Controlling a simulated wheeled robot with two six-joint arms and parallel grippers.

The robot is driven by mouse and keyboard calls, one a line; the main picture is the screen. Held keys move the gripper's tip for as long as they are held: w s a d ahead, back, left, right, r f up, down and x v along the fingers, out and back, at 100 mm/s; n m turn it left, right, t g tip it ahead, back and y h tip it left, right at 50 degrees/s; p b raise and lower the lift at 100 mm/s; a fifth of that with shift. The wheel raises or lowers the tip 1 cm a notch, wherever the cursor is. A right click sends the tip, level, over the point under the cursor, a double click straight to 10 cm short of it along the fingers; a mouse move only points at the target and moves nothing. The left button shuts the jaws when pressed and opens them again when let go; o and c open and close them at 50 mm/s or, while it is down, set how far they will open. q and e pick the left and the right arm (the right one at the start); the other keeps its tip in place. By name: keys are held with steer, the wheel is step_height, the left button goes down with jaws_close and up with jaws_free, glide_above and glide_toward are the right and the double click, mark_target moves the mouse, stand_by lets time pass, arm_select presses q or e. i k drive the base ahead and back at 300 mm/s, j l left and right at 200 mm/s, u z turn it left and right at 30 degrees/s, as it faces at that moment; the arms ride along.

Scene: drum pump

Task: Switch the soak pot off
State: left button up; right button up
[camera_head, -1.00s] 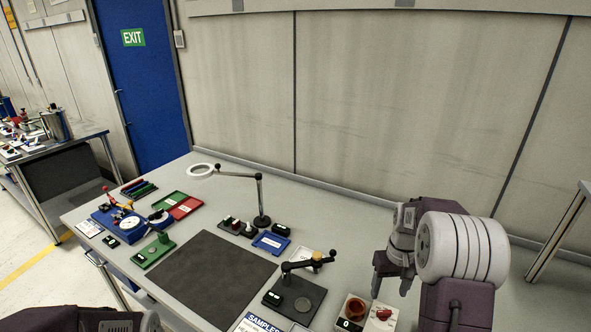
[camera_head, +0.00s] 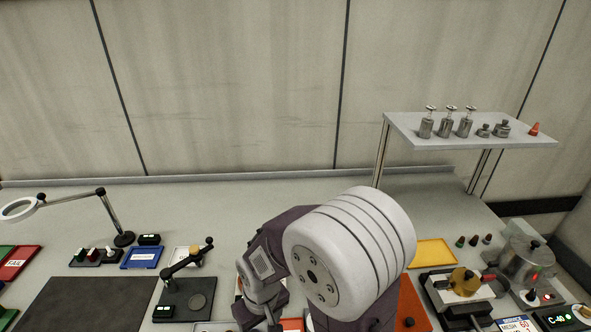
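A lidded round metal pot (camera_head: 524,258), which I take for the soak pot, stands at the right end of the bench. In front of it is a small control with a red light (camera_head: 532,292) and another red light beside it. A dark box with a green "C-40" display (camera_head: 560,319) sits nearer. My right gripper (camera_head: 259,318) is low in the middle, well left of the pot, pointing down. Its fingers look apart, and I see nothing between them. My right forearm covers the bench behind it. My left gripper is out of view.
A raised shelf (camera_head: 405,128) with metal weights and an orange cone stands behind the pot. A yellow tray (camera_head: 433,252) lies behind that fixture. The back middle of the bench is clear.

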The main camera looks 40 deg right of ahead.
mark_target(531, 297)
steer(key=j+z, duration=0.1)
steer(key=z, duration=3.05)
